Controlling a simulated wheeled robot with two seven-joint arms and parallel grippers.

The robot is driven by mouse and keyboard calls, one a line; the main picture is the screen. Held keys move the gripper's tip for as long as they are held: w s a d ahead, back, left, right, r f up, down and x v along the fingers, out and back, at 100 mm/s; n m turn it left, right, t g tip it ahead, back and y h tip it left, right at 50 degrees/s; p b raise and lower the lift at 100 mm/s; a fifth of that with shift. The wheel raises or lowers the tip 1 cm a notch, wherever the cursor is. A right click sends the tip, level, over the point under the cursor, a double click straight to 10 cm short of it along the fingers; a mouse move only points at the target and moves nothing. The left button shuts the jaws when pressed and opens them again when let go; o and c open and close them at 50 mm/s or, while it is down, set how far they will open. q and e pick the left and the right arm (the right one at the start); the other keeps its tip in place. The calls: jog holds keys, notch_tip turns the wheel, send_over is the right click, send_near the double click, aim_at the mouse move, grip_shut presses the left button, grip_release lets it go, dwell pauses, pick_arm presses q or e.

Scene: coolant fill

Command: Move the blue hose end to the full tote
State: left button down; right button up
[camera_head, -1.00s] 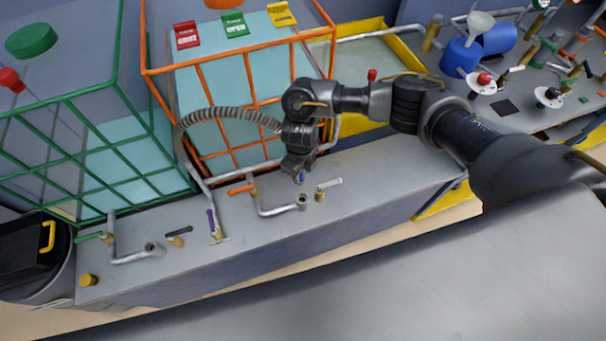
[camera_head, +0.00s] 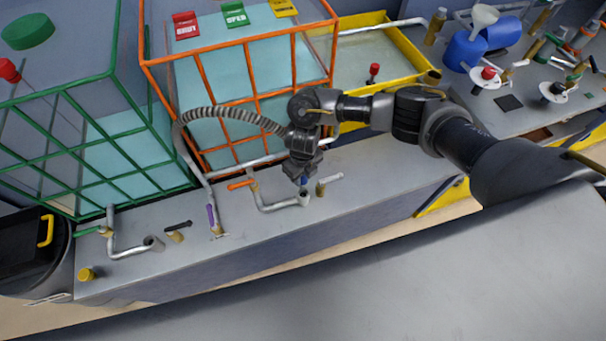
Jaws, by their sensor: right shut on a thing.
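My right gripper (camera_head: 303,174) is shut on the hose end and holds it pointing down. Only a small blue tip (camera_head: 304,182) shows below the jaws; the rest is hidden by the gripper. The grey ribbed hose (camera_head: 228,114) arcs left from the gripper and down to the bench near a purple handle (camera_head: 211,215). The blue tip is just above or at the open pipe mouth (camera_head: 305,200) by the orange-caged tote; I cannot tell whether they touch. The orange-caged tote (camera_head: 240,42) shows pale teal liquid high up. The green-caged tote (camera_head: 117,100) also holds teal liquid. My left gripper is out of view.
A yellow-edged tray (camera_head: 375,60) lies behind my arm. A black bin (camera_head: 22,252) stands at far left.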

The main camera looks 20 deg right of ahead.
aim_at(303, 186)
jog(key=shift+f+b, duration=1.7)
jog(key=shift+f, duration=0.45)
jog(key=shift+b, duration=0.3)
jog(key=shift+f+b, duration=1.65)
jog(key=shift+f, duration=0.05)
jog(key=shift+r, duration=0.25)
jog(key=shift+r+p, duration=1.2)
jog(key=shift+r, duration=0.05)
jog(key=shift+b, duration=0.3)
dwell(0.9)
jog(key=shift+f+b, duration=1.1)
jog(key=shift+f, duration=0.05)
